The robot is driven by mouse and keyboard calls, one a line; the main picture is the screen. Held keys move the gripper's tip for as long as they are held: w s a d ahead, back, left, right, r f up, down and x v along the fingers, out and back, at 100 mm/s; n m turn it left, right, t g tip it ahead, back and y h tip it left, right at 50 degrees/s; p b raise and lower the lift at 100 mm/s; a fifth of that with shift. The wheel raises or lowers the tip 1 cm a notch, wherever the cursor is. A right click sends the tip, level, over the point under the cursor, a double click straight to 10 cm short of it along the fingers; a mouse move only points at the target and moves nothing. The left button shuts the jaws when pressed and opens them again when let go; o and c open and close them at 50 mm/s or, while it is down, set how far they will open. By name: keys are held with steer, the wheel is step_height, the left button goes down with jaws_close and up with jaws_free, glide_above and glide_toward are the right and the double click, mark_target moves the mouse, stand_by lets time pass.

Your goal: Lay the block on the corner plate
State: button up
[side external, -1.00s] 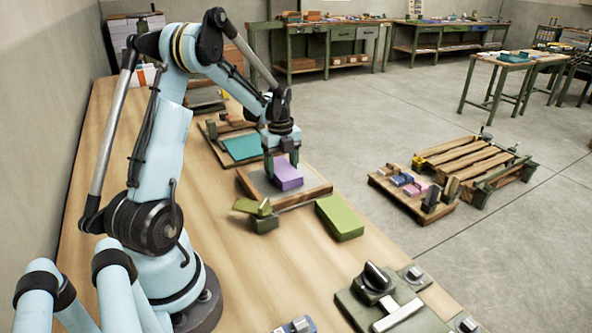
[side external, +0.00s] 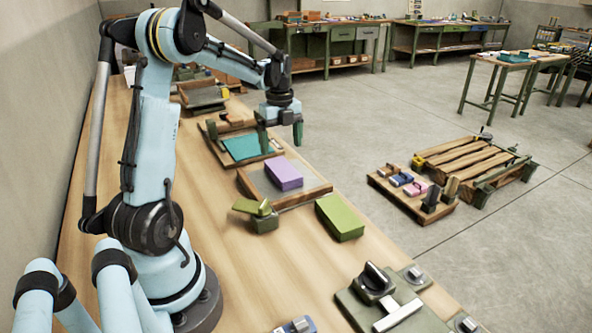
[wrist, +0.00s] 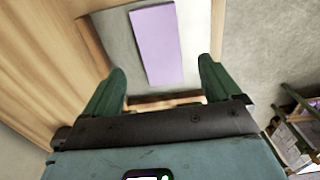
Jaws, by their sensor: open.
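The purple block (side external: 284,174) lies flat on a grey plate with wooden edges (side external: 257,183), which looks like the corner plate. In the wrist view the block (wrist: 155,45) rests on the grey surface (wrist: 194,38), with bare plate on both sides of it. My gripper (side external: 281,136) is open and empty, raised clear above the block. Its two green fingers (wrist: 163,70) stand wide apart in the wrist view, with nothing between their tips. The near end of the block is fully visible there.
A green block (side external: 340,217) and a small olive clamp-like piece (side external: 262,215) sit on the bench in front of the plate. A teal plate (side external: 246,148) in a wooden frame lies behind. Bare bench lies toward my base.

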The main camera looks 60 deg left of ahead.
step_height(320, 180, up, 5)
steer(key=d+r+n+t+y, duration=0.1)
steer(key=d+r+n+t, duration=0.2)
steer(key=d+n, duration=0.85)
steer(key=s+d+f+n+t, duration=0.1)
steer(key=s+d+n+t, duration=0.1)
steer(key=d, duration=0.6)
steer(key=s+d+f+n+t+h, duration=0.1)
steer(key=s+d+f+n+t, duration=0.1)
steer(key=d, duration=0.6)
steer(key=shift+s+d+f+n, duration=0.2)
steer(key=shift+s+n, duration=0.35)
steer(key=shift+n, duration=0.7)
